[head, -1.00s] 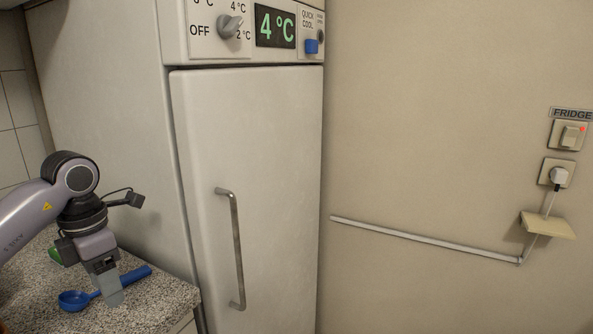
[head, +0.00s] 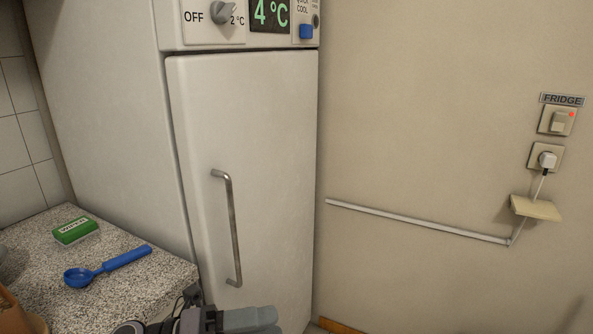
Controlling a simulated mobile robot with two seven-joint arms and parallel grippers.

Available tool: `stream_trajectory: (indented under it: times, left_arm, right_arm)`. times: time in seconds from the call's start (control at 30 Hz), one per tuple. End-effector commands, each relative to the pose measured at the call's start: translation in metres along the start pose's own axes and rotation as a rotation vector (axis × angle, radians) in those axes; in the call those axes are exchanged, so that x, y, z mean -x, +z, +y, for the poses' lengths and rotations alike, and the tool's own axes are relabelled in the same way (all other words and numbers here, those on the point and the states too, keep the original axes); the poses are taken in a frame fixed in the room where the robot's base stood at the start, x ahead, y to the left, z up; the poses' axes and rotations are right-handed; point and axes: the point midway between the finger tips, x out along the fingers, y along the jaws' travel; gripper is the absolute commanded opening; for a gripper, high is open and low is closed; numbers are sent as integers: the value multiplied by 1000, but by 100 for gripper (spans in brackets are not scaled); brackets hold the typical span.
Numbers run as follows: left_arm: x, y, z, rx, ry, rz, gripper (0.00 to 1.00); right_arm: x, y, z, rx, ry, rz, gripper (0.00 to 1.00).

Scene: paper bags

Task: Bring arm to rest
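My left gripper (head: 248,321) shows at the bottom edge, low in front of the fridge and right of the counter's front corner. Its grey fingers point right and are partly cut off by the frame, so their opening is unclear. Nothing is seen held in them. The rest of that arm is mostly out of view. My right gripper is not in view.
The speckled counter (head: 150,280) holds a blue scoop (head: 110,266), a green packet (head: 75,231) and a partly cut-off brown item (head: 18,315). The closed fridge (head: 265,150) has a vertical handle (head: 232,230). A wall rail (head: 415,221) and small shelf (head: 536,208) are at right.

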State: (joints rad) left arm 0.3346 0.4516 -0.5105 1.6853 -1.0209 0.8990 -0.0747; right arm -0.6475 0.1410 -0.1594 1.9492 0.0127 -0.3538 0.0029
Motion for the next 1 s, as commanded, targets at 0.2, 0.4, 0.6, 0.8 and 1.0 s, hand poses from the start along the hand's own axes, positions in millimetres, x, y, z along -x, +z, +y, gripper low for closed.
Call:
stream_trajectory:
  times: [0.2, 0.4, 0.6, 0.8, 1.0]
  left_arm:
    - [29, 11, 18, 446, -235, -450, 56]
    - [89, 0, 78, 896, -337, -876, 56]
    - [152, -64, 153, 1361, -346, -1274, 56]
    - [187, -137, 196, 1683, -308, -1523, 56]
    - [195, -162, 206, 1785, -290, -1595, 56]
  right_arm:
    - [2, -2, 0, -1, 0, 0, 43]
    - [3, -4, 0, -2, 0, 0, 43]
    - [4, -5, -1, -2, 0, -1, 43]
    - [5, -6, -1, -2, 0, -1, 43]
    - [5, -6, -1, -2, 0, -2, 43]
